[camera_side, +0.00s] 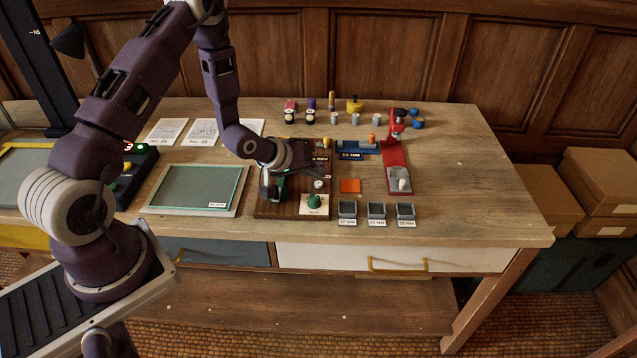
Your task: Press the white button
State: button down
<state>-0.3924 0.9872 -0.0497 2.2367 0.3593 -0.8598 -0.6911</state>
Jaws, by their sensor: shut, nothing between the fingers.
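A dark wooden board (290,211) lies on the bench in front of my arm. A small white round piece (318,184), which looks like the white button, sits on the board's right part, above a green knob (314,200) with a white label. My gripper (271,196) points down over the left part of the board, to the left of the white piece and apart from it. Its fingers look closed with nothing held. The gripper and wrist hide part of the board, and I cannot tell whether the fingertips touch it.
A green-edged plate (196,187) lies left. Small bottles stand at the back. The bench's right end (470,190) is clear.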

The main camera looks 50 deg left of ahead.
aim_at(316, 186)
jog(key=shift+f, duration=0.1)
jog(key=shift+f, duration=0.3)
jog(key=shift+f, duration=0.4)
dwell(0.4)
jog(key=shift+r, duration=0.85)
jog(key=shift+r, duration=2.45)
